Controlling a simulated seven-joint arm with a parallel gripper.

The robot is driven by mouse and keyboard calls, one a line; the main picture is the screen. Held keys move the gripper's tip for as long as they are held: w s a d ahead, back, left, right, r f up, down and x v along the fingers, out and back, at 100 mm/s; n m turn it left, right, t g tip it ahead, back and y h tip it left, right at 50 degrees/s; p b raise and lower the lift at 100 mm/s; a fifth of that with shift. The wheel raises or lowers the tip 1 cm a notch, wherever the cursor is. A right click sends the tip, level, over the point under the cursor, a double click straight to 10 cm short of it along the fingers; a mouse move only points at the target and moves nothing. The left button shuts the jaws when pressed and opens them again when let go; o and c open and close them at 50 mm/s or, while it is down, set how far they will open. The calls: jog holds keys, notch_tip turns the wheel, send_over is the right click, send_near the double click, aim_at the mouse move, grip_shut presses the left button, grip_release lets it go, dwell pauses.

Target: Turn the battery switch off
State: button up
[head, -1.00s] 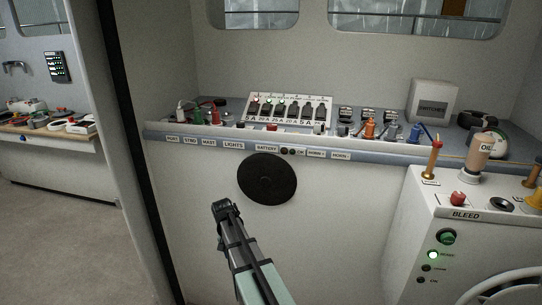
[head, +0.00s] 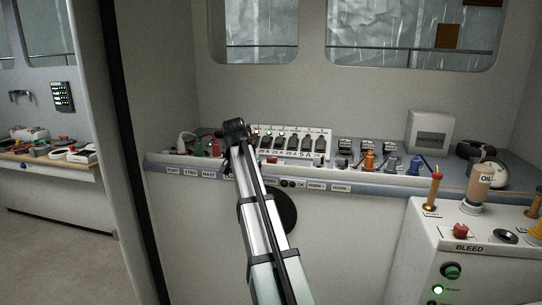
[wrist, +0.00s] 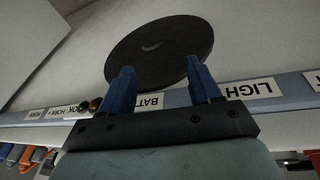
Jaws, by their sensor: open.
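The BATTERY label (head: 268,182) is on the front edge of the console, partly behind my arm in the head view. It also shows upside down in the wrist view (wrist: 150,101), partly covered by a finger. A small red control (head: 271,160) sits on the console above this label; I cannot tell its position, and it does not show clearly in the wrist view. My gripper (wrist: 160,66) is open and empty, its two blue fingers apart in front of the console edge between the BATTERY and LIGHTS labels. In the head view my arm mostly hides it.
A black round disc (wrist: 160,50) is on the panel below the edge, beyond my fingertips. A breaker panel (head: 305,143) with small lights stands behind the controls. Orange (head: 369,160) and blue (head: 416,164) levers stand to the right. The white BLEED box (head: 430,225) is front right.

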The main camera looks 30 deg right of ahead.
notch_tip(320, 180, up, 7)
jog(key=d, duration=0.2)
jog(key=m+t+h, duration=0.1)
jog(key=m, duration=0.2)
send_near(272, 157)
jog(key=x, duration=0.8)
jog(key=shift+f, duration=0.3)
jog(key=shift+t, duration=0.3)
jog(key=c, duration=1)
